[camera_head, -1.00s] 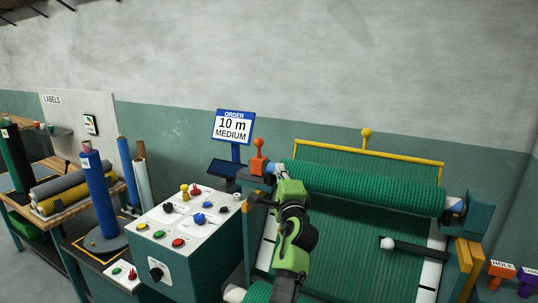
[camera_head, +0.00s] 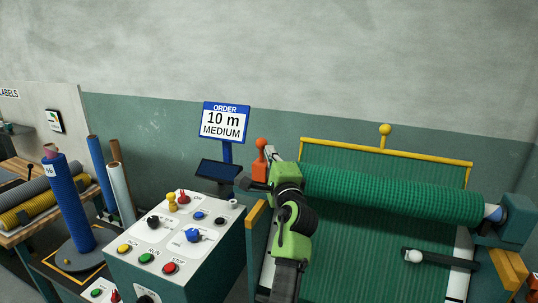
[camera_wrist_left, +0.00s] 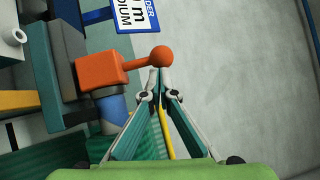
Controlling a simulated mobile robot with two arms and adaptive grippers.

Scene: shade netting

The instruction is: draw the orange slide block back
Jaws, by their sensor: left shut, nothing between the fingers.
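The orange slide block (camera_head: 260,161) with its round knob stands at the left end of the green net roll (camera_head: 390,195). In the left wrist view the orange slide block (camera_wrist_left: 104,72) lies left of the fingers, and its ball knob (camera_wrist_left: 161,56) is just beyond the fingertips. My left gripper (camera_wrist_left: 158,77) is shut and empty. Its tips appear right at the knob and neck; I cannot tell whether they touch. In the head view the green wrist of my left arm is just right of and below the block, and the fingertips are hard to make out. My right gripper is not in view.
A control box (camera_head: 180,240) with coloured buttons and knobs stands left of my left arm. An order sign (camera_head: 226,122) reads 10 m MEDIUM. A yellow bar (camera_head: 385,151) runs behind the roll. A black handle with a white end (camera_head: 430,257) lies over the net at right.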

